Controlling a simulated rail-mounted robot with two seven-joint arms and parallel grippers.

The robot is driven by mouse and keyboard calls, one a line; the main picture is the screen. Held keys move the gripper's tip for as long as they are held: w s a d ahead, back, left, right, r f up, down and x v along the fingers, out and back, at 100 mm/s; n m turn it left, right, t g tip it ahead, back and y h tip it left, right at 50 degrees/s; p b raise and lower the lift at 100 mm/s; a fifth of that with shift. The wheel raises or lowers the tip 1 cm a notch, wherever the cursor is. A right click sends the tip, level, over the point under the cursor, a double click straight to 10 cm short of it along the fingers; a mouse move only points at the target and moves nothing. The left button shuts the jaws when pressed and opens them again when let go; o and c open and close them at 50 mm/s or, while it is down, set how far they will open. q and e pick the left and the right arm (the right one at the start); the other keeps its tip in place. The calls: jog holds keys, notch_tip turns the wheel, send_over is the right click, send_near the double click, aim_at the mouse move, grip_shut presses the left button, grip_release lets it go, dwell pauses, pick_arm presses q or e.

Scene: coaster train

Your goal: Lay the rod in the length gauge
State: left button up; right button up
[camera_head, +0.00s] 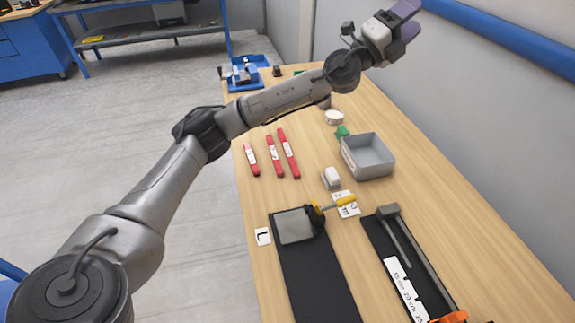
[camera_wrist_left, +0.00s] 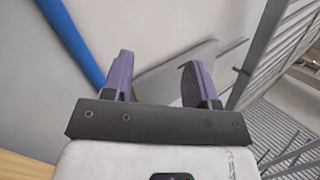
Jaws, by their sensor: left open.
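Three red rods with white labels lie side by side on the wooden table in the head view: a short one (camera_head: 251,159), a middle one (camera_head: 274,156) and a long one (camera_head: 288,153). The length gauge (camera_head: 391,213), a dark base with a grey rail and a white centimetre scale (camera_head: 405,288), lies at the lower right. An orange part (camera_head: 451,317) sits at its near end. My left gripper (camera_head: 410,19) is raised high at the top right, far from rods and gauge. Its purple fingers are apart and empty in the left wrist view (camera_wrist_left: 157,82). My right gripper is out of view.
A grey bin (camera_head: 377,140) stands right of the rods. A black mat (camera_head: 310,275) with a grey plate (camera_head: 295,226) lies left of the gauge. A wall with a blue rail (camera_head: 500,32) borders the right.

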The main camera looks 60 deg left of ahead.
pick_arm(q)
jog(key=w+a+f+m+g+h+b, duration=0.25)
jog(key=a+f+m+g, duration=0.35)
jog(key=f, duration=0.4)
jog(key=n+g+y+b, duration=0.2)
jog(key=n+g+y, duration=0.55)
jog(key=g, duration=1.05)
send_over(288, 150)
jog(key=f, duration=2.8)
jog(key=shift+w+a+f, duration=0.1)
jog(key=shift+w+a, duration=0.1)
jog(key=shift+w, duration=0.15)
jog(key=shift+f, duration=0.85)
jog(key=shift+s+f+b, duration=0.2)
jog(key=shift+f+b, duration=0.45)
jog(key=shift+f, duration=0.45)
jog(key=shift+s+f+b, duration=0.15)
jog(key=shift+f+b, duration=0.45)
jog(key=shift+f, duration=0.95)
